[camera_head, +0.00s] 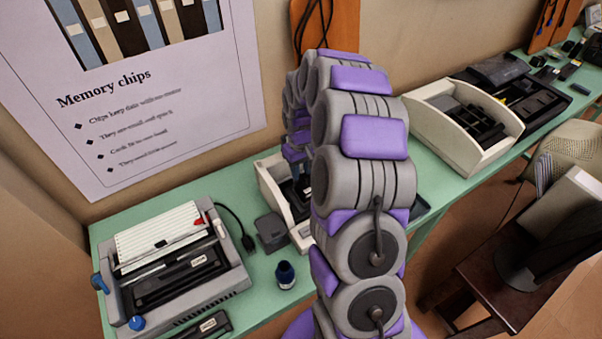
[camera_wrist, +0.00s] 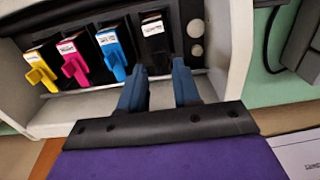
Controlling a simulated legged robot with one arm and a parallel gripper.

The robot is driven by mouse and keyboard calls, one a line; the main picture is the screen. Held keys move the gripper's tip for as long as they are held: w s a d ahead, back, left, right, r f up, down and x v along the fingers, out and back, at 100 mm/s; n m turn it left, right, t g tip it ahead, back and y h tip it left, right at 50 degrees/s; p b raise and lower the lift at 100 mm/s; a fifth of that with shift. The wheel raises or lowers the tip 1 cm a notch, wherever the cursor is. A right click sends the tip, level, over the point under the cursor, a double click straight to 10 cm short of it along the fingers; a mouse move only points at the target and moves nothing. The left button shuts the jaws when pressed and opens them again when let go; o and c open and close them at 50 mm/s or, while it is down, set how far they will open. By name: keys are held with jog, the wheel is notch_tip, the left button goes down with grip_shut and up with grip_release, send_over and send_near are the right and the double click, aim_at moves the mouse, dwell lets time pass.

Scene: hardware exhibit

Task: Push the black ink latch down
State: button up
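In the wrist view, the black ink cartridge (camera_wrist: 154,30) with a white label is the rightmost of a row in a white printer housing (camera_wrist: 235,60). Its black latch is dark against the cartridge and hard to make out between the fingertips. My gripper (camera_wrist: 160,68) has two blue fingers spread apart, with the tips at the lower front of the black cartridge. Whether they touch it I cannot tell. The housing also shows in the head view (camera_head: 272,190), partly hidden by my arm, which hides most of the gripper there.
Yellow (camera_wrist: 40,72), magenta (camera_wrist: 75,65) and cyan (camera_wrist: 115,55) latches stand left of the black one.

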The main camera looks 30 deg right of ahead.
jog(key=shift+f, duration=0.65)
jog(key=shift+c, duration=0.4)
grip_shut()
